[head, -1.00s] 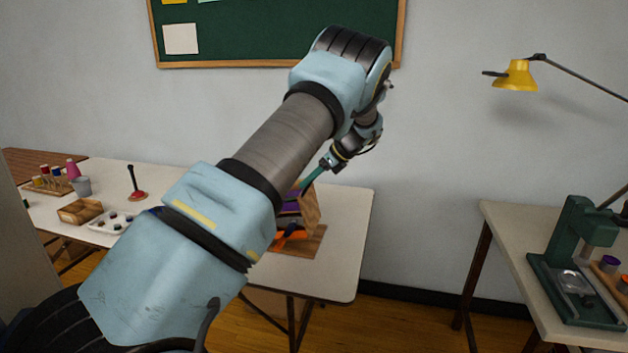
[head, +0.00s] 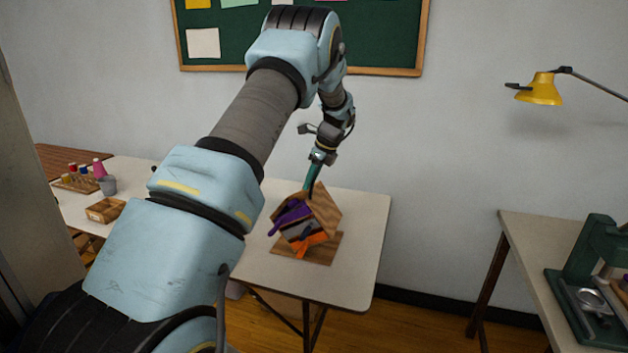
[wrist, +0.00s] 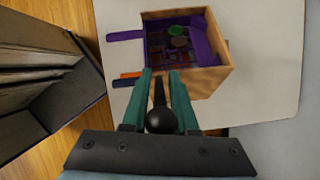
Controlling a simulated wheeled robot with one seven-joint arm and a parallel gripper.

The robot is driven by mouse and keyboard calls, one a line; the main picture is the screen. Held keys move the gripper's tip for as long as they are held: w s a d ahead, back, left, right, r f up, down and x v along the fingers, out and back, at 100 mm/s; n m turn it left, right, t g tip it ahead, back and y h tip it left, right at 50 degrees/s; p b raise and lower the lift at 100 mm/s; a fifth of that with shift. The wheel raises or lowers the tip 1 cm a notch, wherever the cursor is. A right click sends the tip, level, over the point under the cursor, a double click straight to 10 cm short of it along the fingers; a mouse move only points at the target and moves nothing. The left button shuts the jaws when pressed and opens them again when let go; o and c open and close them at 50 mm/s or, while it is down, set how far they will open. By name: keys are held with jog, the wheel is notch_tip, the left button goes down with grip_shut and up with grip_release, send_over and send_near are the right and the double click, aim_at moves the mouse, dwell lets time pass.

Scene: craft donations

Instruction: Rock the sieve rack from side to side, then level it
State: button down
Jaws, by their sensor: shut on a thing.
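The sieve rack (head: 322,207) is a wooden box with purple, grey and orange sieves in it. It stands tilted over a flat wooden base (head: 328,250) on the pale table. My gripper (head: 311,188) is at the top of the rack, its teal fingers pointing down. In the wrist view the fingers (wrist: 159,82) are shut on a dark handle with a round black knob (wrist: 160,120). The rack's open side and purple top sieve (wrist: 203,42) show beyond the fingertips, with small green and brown pieces inside. The handle's join to the rack is hidden.
A wooden tray (head: 105,210), a grey cup (head: 107,186) and a rack of small bottles (head: 78,182) are at the table's left. My arm hides the table's middle. A second table at right holds a green press (head: 590,270). A yellow lamp (head: 540,90) hangs above.

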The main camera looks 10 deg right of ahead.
jog(key=shift+w+a, duration=0.1)
jog(key=shift+a, duration=0.1)
dwell(0.3)
jog(key=c, duration=0.9)
grip_release()
jog(key=shift+d+r, duration=0.25)
jog(key=shift+r, duration=0.15)
jog(key=b+v, duration=0.3)
jog(key=v, duration=0.7)
jog(key=shift+a, duration=0.15)
